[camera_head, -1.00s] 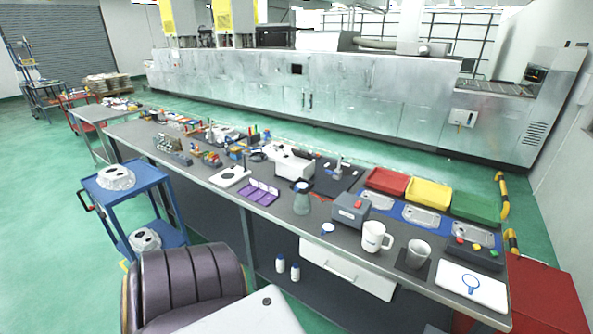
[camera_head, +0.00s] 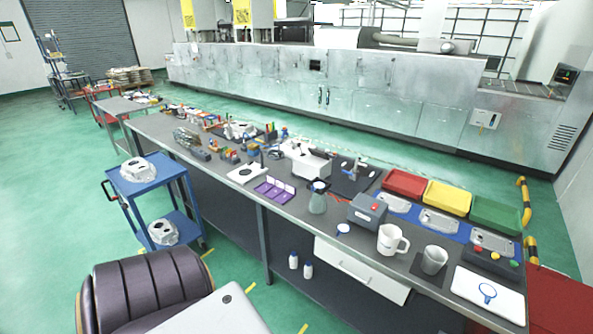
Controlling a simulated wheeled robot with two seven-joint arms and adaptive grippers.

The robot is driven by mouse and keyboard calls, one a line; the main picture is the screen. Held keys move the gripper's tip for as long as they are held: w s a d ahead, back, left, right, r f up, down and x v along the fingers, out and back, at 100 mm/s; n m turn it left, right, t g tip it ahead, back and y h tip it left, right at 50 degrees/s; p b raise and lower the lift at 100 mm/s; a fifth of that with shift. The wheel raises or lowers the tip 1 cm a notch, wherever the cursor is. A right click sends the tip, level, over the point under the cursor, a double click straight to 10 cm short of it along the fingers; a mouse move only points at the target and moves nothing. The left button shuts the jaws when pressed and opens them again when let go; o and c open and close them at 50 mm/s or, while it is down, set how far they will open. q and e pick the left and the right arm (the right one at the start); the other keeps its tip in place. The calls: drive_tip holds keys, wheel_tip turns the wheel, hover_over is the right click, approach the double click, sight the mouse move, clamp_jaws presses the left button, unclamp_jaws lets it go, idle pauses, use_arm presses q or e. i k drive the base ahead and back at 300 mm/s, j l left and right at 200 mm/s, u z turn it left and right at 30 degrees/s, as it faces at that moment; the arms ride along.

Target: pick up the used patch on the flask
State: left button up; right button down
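A grey-green flask (camera_head: 317,203) with a dark blue top stands upright on the long grey workbench, near the middle of its front edge. Something pale shows at its top, but it is too small to tell whether this is the used patch. A small round white piece with a blue edge (camera_head: 343,228) lies on the bench to the right of the flask, apart from it. Neither of my grippers is in view.
Purple trays (camera_head: 273,190) lie left of the flask; a grey box with a red button (camera_head: 367,211) stands right. A white mug (camera_head: 391,240) and grey cup (camera_head: 433,260) stand further right. Red (camera_head: 404,184), yellow (camera_head: 447,197) and green (camera_head: 495,214) bins line the back.

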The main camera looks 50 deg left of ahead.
sight(320, 184)
drive_tip(key=j+u, duration=0.15)
drive_tip(key=u, duration=1.25)
drive_tip(key=k+j, duration=0.05)
